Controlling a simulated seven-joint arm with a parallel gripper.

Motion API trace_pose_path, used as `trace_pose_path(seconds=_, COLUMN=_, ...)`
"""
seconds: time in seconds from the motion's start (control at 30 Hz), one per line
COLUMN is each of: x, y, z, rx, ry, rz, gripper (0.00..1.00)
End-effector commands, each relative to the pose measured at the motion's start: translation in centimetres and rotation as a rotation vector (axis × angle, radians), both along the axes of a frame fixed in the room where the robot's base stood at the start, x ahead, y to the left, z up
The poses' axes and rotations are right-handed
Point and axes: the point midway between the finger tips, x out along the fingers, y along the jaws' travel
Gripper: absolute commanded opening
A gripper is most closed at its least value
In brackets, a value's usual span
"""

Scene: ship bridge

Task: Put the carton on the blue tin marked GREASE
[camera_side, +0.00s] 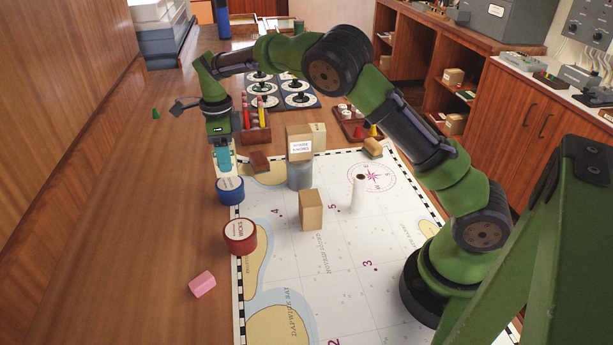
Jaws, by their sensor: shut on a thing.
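My gripper (221,147) points straight down at the left edge of the chart and is shut on a small teal carton (224,160). The fingers hide part of the carton. The blue tin (230,195) stands directly below it, with a pale label too small to read. The carton's lower end is at the tin's top in the picture; I cannot tell whether they touch.
A red tin (240,240) and a pink block (202,285) stand nearer the camera. A tan box (310,212), a white cylinder (357,197) and a grey tin (300,177) bearing a labelled box (300,140) are to the right. A dark red block (260,161) lies close by. The left table is mostly clear.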

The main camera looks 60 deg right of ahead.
Motion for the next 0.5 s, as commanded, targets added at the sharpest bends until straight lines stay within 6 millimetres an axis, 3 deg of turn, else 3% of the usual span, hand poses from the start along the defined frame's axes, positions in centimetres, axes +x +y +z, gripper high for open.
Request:
trace_pose_path(seconds=0.07, x=0.5, y=0.0, z=-0.1, rx=0.000, ry=-0.001, rz=0.000, gripper=0.26)
trace_pose_path(seconds=0.3, x=0.3, y=0.0, z=-3.5, rx=0.000, ry=0.001, rz=0.000, gripper=0.26)
trace_pose_path(seconds=0.5, x=0.3, y=0.0, z=-3.5, rx=0.001, ry=-0.001, rz=0.000, gripper=0.26)
